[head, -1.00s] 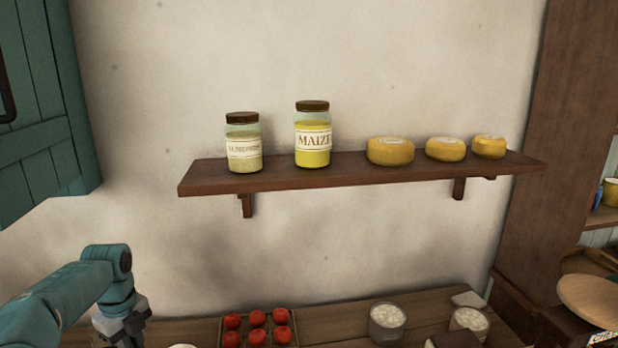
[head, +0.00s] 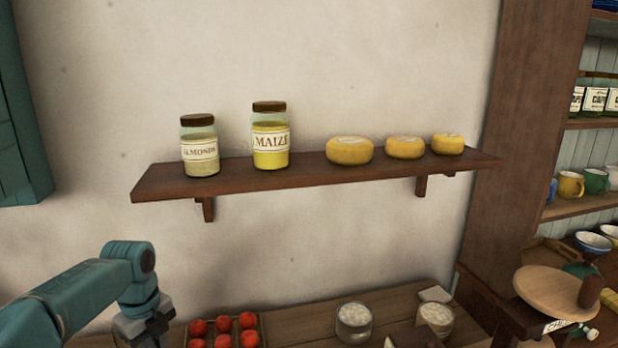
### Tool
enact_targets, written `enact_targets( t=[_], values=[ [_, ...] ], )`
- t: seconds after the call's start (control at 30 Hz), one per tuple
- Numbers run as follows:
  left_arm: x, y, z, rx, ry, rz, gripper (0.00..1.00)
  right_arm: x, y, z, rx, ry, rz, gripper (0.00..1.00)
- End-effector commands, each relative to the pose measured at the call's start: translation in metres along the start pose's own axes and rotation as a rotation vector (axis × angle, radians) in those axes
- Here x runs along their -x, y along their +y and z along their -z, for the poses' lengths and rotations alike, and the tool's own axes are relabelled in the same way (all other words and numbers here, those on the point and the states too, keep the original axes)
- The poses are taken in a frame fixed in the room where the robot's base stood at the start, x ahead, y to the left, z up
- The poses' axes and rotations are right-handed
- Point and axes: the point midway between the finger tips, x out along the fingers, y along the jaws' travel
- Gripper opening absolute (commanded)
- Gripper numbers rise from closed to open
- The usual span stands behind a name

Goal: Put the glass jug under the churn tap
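Neither the glass jug nor the churn with its tap shows in the head view. My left gripper (head: 146,330) is at the bottom left, over the left part of the wooden counter. Its fingers are cut off by the lower edge, so I cannot tell whether it is open or holds anything. My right gripper is not in view.
A wall shelf (head: 310,177) holds an almonds jar (head: 199,150), a maize jar (head: 270,140) and yellow cheeses (head: 349,151). The counter (head: 297,320) bears a tomato tray (head: 262,330) and white-filled jars (head: 354,322). A dresser (head: 525,130) and a round wooden board (head: 552,292) stand right.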

Motion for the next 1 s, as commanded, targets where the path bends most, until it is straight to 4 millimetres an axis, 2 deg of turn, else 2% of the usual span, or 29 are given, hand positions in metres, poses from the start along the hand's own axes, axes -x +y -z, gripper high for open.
enact_targets(
  t=[0.03,0.27,0.5,0.7,0.9,1.0],
  values=[
    [0.001,-0.007,0.016,0.023,0.002,0.000,0.00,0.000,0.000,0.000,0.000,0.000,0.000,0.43],
    [-0.005,-0.026,0.070,0.296,0.007,-0.005,0.00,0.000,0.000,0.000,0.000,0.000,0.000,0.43],
    [-0.017,-0.032,0.114,0.772,0.008,-0.015,0.00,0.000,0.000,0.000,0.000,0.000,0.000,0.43],
    [-0.032,-0.027,0.131,1.261,0.004,-0.030,0.00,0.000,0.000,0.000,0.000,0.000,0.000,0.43],
    [-0.041,-0.026,0.135,1.709,0.005,-0.029,0.00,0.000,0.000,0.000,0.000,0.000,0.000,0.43],
    [-0.041,-0.028,0.135,1.868,0.011,-0.021,0.00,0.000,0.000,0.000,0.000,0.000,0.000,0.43]
  ],
)
